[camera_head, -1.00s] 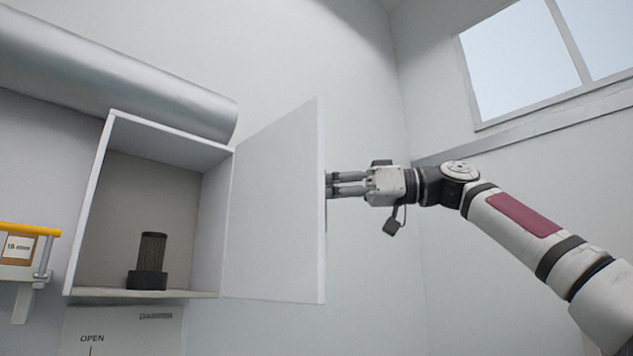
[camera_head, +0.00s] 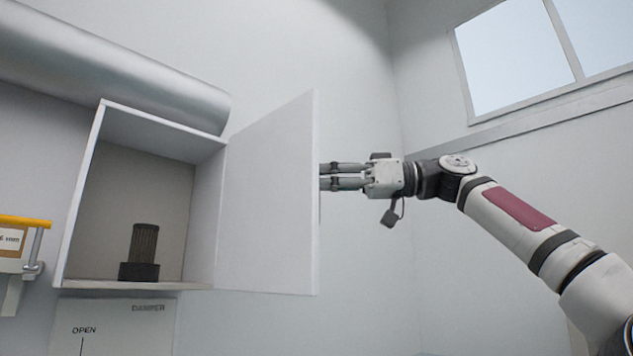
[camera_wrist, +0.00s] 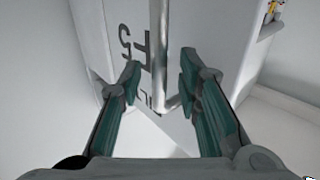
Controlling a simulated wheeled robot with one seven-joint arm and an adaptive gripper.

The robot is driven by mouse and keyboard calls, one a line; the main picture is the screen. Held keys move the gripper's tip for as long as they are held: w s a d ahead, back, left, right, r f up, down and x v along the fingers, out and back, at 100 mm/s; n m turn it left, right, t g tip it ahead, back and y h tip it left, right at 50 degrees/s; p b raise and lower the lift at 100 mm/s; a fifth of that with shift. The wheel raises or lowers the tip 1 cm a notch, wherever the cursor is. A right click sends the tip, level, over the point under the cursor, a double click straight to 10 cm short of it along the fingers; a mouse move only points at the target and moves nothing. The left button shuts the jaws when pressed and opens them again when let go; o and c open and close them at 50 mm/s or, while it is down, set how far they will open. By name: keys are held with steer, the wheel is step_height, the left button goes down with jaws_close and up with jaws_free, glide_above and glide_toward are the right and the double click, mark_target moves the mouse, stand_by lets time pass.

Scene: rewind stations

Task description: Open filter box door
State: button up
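The filter box (camera_head: 92,190) is a white wall box, and its door (camera_head: 265,205) stands wide open, swung out to the right. A dark ribbed filter (camera_head: 144,246) stands upright on the box floor. My gripper (camera_head: 325,176) is at the outer side of the door, near its free edge. In the wrist view my gripper (camera_wrist: 158,72) has its two teal-padded fingers apart. A vertical grey handle bar (camera_wrist: 164,50) on the lettered door face (camera_wrist: 120,25) lies between them, with visible gaps on both sides. The head view hides the handle behind the door.
A large silver duct (camera_head: 130,75) runs above the box. A panel marked OPEN (camera_head: 120,325) is below it, and a yellow-topped labelled holder (camera_head: 12,245) is at the left edge. A window (camera_head: 515,50) is at the upper right. The wall right of the door looks clear.

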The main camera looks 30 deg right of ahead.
steer(key=v, duration=1.1)
steer(key=s+a+f+m+h, duration=0.2)
steer(key=s+a+f+h, duration=0.25)
steer(key=a+f, duration=0.35)
steer(key=s+a+f+m+h, duration=0.25)
steer(key=s+a+f, duration=0.3)
steer(key=a, duration=0.45)
steer(key=s+a+f+m+g+h, duration=0.1)
steer(key=f+m+g+h, duration=0.1)
steer(key=f, duration=1.5)
steer(key=s+a+f+m+g+h, duration=0.1)
steer(key=s+f+m+g+h, duration=0.1)
steer(key=f, duration=1.6)
steer(key=m+g+h, duration=0.1)
steer(key=m+h, duration=0.1)
steer(key=h, duration=0.1)
steer(key=shift+h, duration=0.4)
